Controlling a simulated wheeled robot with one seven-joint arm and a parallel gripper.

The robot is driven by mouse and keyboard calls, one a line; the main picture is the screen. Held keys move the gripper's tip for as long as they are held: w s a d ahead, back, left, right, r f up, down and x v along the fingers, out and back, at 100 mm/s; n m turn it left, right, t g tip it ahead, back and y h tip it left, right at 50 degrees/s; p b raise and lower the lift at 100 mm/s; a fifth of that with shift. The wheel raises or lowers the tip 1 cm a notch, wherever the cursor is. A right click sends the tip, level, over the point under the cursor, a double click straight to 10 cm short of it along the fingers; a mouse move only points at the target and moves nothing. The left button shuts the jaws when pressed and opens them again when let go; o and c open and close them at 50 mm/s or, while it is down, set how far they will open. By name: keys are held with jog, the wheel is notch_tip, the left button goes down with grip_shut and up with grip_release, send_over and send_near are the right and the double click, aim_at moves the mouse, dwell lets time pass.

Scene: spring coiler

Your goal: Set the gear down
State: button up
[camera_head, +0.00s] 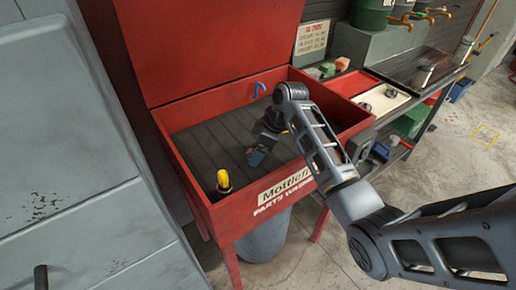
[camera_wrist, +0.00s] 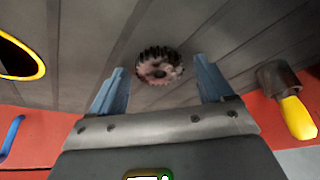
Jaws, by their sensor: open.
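The gear (camera_wrist: 158,66) is a small toothed wheel with a dark, partly reddish face. In the wrist view it lies on the dark ribbed floor of the red parts washer (camera_head: 205,213). My gripper (camera_wrist: 159,78) is open, with one blue finger to each side of the gear's position in the picture. The gear appears just past the fingertips, and neither finger visibly touches it. In the head view my gripper (camera_head: 258,157) is low inside the basin. It mostly hides the gear there.
A yellow-tipped nozzle or brush (camera_head: 223,181) stands at the basin's front left corner. A blue hook-like piece (camera_head: 260,89) is at the back wall. A cream tray (camera_head: 383,100) with dark parts sits on the bench to the right. Bare basin floor lies left of my gripper.

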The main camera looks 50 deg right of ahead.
jog(key=v, duration=1.2)
jog(key=shift+b, duration=0.35)
jog(key=shift+r, duration=0.1)
dwell(0.8)
